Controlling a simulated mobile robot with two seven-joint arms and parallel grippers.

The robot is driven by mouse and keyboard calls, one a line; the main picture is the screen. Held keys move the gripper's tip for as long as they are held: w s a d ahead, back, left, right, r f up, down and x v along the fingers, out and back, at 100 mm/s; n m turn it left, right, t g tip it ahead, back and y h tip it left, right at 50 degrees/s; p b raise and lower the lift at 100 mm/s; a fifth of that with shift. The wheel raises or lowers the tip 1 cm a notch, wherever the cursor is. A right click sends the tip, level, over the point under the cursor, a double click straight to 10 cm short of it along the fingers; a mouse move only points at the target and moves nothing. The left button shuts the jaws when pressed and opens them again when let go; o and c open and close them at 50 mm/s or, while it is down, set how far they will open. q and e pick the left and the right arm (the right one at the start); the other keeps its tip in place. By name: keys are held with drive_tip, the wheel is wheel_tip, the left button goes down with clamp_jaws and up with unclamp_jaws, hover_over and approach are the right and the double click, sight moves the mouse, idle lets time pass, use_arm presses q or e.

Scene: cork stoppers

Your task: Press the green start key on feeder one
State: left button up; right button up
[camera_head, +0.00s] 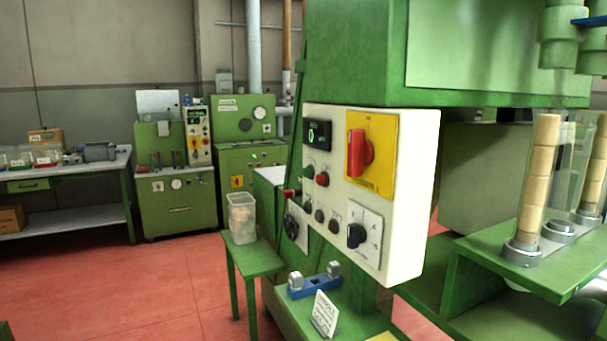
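A cream control box (398,215) is on the front of a large green machine (352,60) in the middle of the view. On its face, a green key (307,172) sits at the left below a dark display (318,135) that reads 0. A red key (322,180) is just right of and slightly below the green key. I cannot read any label that says which feeder this is. Neither of my grippers is in view.
A red rotary switch (358,153) on a yellow plate and a black selector knob (356,235) share the box. Below it are a blue fixture (315,281) and a white card (324,314). A green stool (252,258) bears a clear container (242,218). Red floor (110,290) is open at left.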

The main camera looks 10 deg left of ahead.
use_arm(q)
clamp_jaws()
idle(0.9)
